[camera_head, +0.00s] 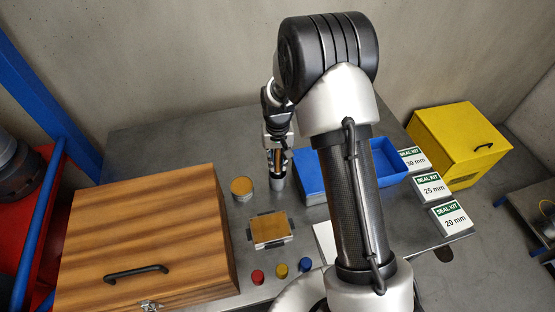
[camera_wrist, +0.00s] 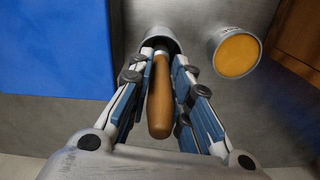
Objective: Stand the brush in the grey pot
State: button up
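The brush (camera_wrist: 161,98) has a brown wooden handle and a pale metal collar; its bristles are hidden. In the wrist view it points down toward the mouth of the grey pot (camera_wrist: 157,35), its lower end in or over that mouth. I cannot see whether it touches the bottom. My gripper (camera_wrist: 163,62) is shut on the brush, with one finger on each side of the handle. In the head view my gripper (camera_head: 277,160) is directly above the grey pot (camera_head: 277,183), with the brown handle (camera_head: 277,158) between the fingers.
A round tin with an orange top (camera_head: 242,186) stands just left of the pot. A blue tray (camera_head: 312,190) is close on the right. A wooden case (camera_head: 150,235), a gold-topped block (camera_head: 270,229), small coloured caps (camera_head: 281,270) and seal kit boxes (camera_head: 431,187) also occupy the table.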

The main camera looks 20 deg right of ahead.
jog(key=o, duration=0.4)
jog(key=shift+r, duration=0.1)
notch_tip(320, 180, up, 12)
jog(key=shift+f, duration=0.1)
dwell(0.4)
jog(key=shift+s, duration=0.15)
dwell(0.7)
